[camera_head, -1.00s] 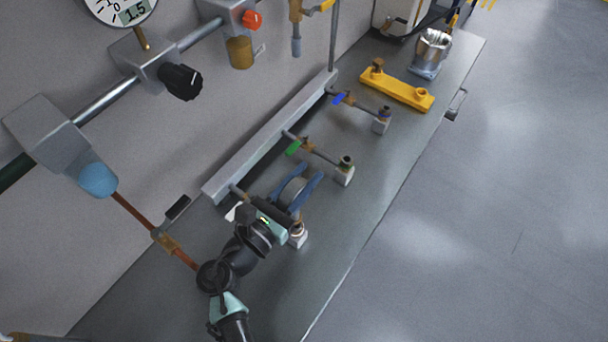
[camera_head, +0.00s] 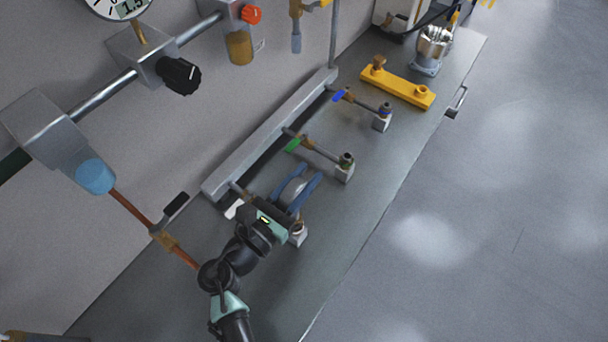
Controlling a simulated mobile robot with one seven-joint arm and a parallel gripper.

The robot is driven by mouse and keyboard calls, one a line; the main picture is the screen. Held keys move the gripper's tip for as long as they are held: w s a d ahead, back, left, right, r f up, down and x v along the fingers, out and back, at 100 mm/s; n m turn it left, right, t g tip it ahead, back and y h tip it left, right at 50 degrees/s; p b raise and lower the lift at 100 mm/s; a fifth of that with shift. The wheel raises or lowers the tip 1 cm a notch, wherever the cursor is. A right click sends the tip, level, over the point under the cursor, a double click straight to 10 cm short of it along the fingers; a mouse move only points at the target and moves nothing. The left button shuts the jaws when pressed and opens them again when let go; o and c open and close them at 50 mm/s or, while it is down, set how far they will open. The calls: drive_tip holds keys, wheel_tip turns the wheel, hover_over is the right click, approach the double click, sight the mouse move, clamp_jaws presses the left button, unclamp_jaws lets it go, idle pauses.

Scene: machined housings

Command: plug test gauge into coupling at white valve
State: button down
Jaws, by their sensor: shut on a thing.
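My gripper (camera_head: 300,179) is over the near end of the bench, with its two blue fingers on either side of a grey round body, the test gauge (camera_head: 293,190). The fingers are shut on it. The white valve's handle (camera_head: 234,208) shows just left of my gripper, partly hidden by it. The coupling at the white valve (camera_head: 298,236) is a pale block with a brassy top, below and right of the gripper and partly covered. The gauge's lower end is hidden, so I cannot tell whether it touches the coupling.
Branches with a green valve (camera_head: 293,145) and a blue valve (camera_head: 339,95) run from the grey manifold (camera_head: 260,145). Wall piping is at left. Bench space right of the couplings is clear.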

drive_tip(key=shift+f+b, duration=0.8)
drive_tip(key=shift+f, duration=0.3)
drive_tip(key=c, duration=0.6)
unclamp_jaws()
drive_tip(key=shift+o, duration=0.2)
drive_tip(key=b+v, duration=0.2)
drive_tip(key=v, duration=1.1)
drive_tip(key=shift+b, duration=0.3)
